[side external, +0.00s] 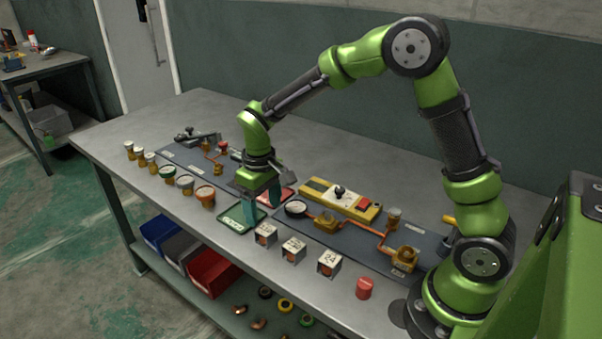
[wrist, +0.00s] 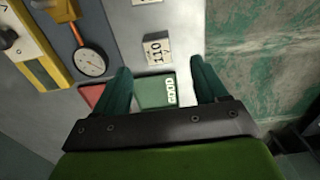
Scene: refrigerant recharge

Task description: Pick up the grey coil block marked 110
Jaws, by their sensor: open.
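The grey coil block marked 110 (wrist: 157,48) lies ahead of my fingertips in the wrist view, just beyond the green GOOD tray. In the side view, the block nearest the green tray (side external: 265,234) appears to be the same one, though its marking is too small to read there. My gripper (side external: 262,202) is open and empty above the green tray, to the upper left of that block. In the wrist view my gripper (wrist: 160,70) has its two teal fingers spread wide, with the tray between them and nothing held.
The green tray (side external: 236,226) is empty, with a red tray (side external: 287,194) behind it. Two similar blocks (side external: 293,248) (side external: 328,262) stand in a row to the right, then a red cylinder (side external: 366,288). A gauge (wrist: 91,62) and yellow device (side external: 342,197) lie behind. Several jars (side external: 185,185) stand left.

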